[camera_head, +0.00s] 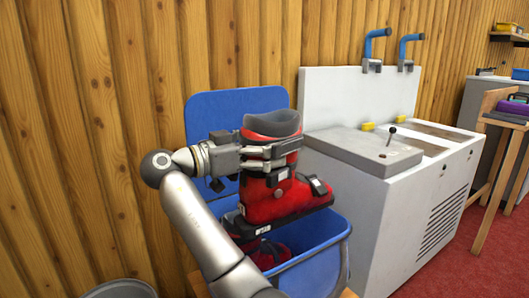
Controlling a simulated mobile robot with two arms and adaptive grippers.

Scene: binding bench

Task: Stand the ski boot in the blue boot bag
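The red and black ski boot (272,198) with a grey liner is upright over the open blue boot bag (318,268), its toe to the right. My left gripper (284,153) is shut on the boot's upper cuff, reaching in from the left. The bag's raised blue lid (205,112) stands behind the boot, against the wooden wall. Another red and black boot (268,255) shows inside the bag below, partly hidden by the held boot and my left arm. The sole of the held boot is around rim height. My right gripper is out of view.
A white bench cabinet (345,195) with blue taps (375,48) and yellow blocks (368,126) stands close to the right of the bag. A wooden stand (490,165) is farther right. A grey round container (122,290) is at bottom left.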

